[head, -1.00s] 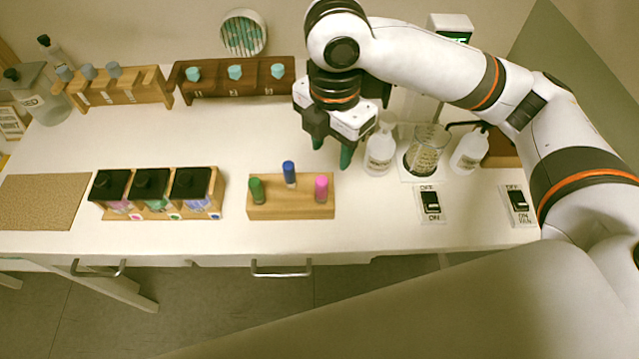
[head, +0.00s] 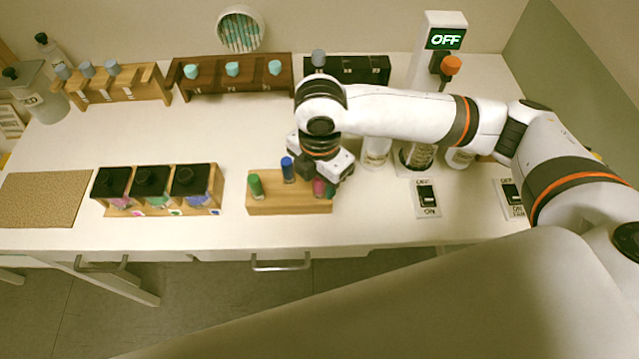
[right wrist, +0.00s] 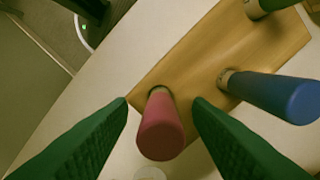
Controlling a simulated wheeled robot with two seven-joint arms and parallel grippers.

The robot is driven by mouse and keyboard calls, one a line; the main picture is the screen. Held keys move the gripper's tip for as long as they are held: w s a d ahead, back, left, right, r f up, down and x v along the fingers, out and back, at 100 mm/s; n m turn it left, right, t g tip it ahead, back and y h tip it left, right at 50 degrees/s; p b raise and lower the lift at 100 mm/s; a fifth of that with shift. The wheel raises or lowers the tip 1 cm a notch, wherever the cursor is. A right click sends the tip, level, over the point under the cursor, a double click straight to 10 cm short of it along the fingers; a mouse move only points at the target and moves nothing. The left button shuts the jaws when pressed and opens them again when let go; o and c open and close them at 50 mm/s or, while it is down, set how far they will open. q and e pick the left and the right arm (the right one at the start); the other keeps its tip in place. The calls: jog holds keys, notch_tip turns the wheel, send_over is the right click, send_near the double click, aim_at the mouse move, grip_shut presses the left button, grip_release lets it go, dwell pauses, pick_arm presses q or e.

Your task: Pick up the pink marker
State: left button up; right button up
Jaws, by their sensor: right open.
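The pink marker (head: 319,187) stands upright in a wooden block (head: 290,205), partly hidden by my right gripper in the head view. In the right wrist view, the pink marker (right wrist: 161,126) shows between the two green fingers of my right gripper (right wrist: 160,105), which is open with a gap on each side of the marker. A blue marker (head: 287,168) and a green marker (head: 255,185) stand in the same block. The blue marker (right wrist: 275,96) is just right of the right-hand finger in the wrist view. My left gripper is not in view.
Three dark-capped bottles in a wooden rack (head: 218,197) stand left of the block. White bottles and a beaker are to the right of my gripper, near a switch (head: 427,198). Tube racks (head: 235,88) line the back. The table between them is clear.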

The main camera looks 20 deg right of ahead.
jog(key=shift+c, duration=0.5)
grip_shut()
